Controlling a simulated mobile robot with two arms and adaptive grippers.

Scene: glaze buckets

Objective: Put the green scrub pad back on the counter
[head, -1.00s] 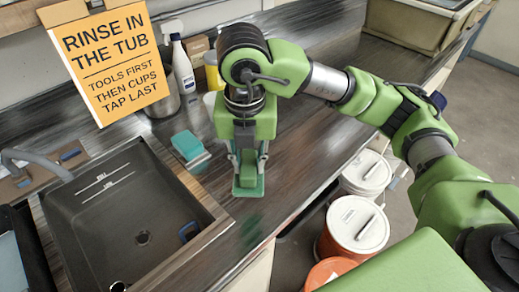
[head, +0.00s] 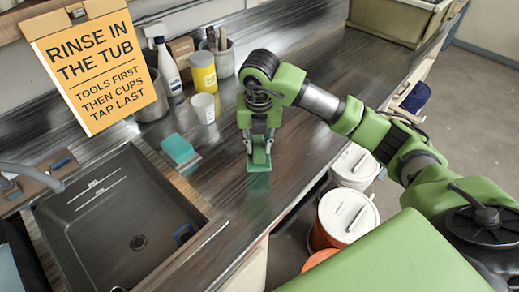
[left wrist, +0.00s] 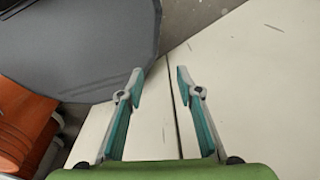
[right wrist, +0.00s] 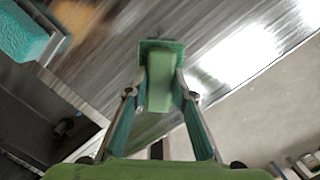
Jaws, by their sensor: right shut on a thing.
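The green scrub pad (head: 259,165) is held below my right gripper (head: 259,142), over the counter (head: 222,188) to the right of the sink. In the right wrist view the pad (right wrist: 160,82) shows a light green block with a darker green end, between the fingertips of my right gripper (right wrist: 160,88). It is at or just above the counter; I cannot tell whether it touches. My left gripper (left wrist: 157,85) is open and empty, above pale cabinet fronts; it does not show in the head view.
A teal sponge (head: 178,148) lies between the sink (head: 120,225) and my right gripper. A white cup (head: 203,107), a yellow container (head: 202,73) and a spray bottle (head: 165,62) stand behind. Lidded buckets (head: 346,215) stand on the floor. The counter right of my gripper is clear.

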